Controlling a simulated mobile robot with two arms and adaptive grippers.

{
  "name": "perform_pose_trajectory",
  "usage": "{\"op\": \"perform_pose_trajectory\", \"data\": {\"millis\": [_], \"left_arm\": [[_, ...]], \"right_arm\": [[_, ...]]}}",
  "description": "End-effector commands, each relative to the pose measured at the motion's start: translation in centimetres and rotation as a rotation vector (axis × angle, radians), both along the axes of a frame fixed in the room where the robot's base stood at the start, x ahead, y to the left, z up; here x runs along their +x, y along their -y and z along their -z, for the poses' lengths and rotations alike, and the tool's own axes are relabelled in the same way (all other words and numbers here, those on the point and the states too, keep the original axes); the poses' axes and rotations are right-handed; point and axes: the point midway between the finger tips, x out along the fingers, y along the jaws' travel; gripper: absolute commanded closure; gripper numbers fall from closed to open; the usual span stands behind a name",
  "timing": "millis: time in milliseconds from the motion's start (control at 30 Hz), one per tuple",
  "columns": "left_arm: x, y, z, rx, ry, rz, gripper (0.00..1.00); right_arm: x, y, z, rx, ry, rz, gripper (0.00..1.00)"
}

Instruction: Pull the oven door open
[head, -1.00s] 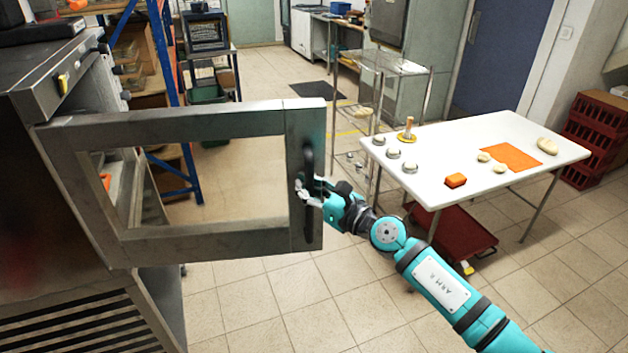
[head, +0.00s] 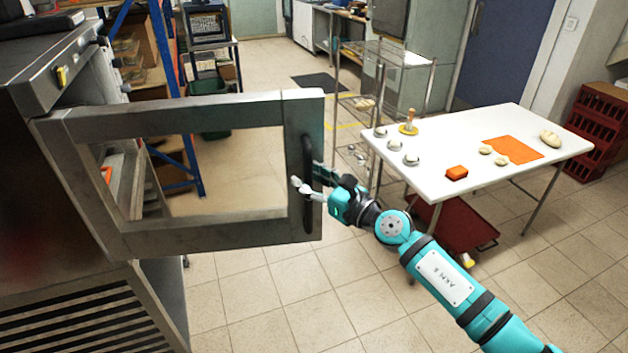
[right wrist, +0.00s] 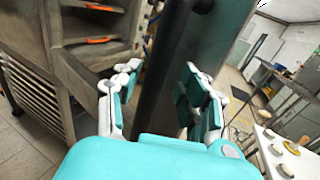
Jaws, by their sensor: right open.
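The oven door (head: 180,246) stands wide open in the head view, a steel frame around a see-through pane, swung out from the oven (head: 42,150) at the left. Its dark vertical handle (head: 307,175) is at the door's free right edge. My right gripper (head: 306,180) is at the handle with its fingers apart. In the right wrist view the handle (right wrist: 158,85) runs between the two open fingers (right wrist: 157,95), which do not close on it. The oven's inside (right wrist: 95,25) shows there, with orange items on its racks. My left gripper is not in view.
The tiled floor below the door is clear.

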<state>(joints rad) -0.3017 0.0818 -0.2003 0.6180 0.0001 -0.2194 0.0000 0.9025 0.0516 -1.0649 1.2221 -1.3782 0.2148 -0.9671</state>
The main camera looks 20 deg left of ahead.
Motion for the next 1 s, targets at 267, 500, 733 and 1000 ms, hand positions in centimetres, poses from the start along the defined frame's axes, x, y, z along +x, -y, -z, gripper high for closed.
{"op": "perform_pose_trajectory", "data": {"millis": [267,500,733,1000], "left_arm": [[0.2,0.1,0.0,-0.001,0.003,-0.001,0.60],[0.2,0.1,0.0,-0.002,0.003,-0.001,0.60],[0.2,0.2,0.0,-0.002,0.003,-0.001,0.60],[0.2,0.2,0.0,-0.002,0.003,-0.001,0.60]], "right_arm": [[-1.3,3.1,0.0,-0.005,0.006,0.001,0.58],[-3.5,7.8,0.1,-0.003,0.002,0.003,0.58],[-4.8,10.6,0.1,0.001,-0.002,0.005,0.58],[-5.1,11.2,0.1,0.000,-0.001,0.004,0.58]]}}
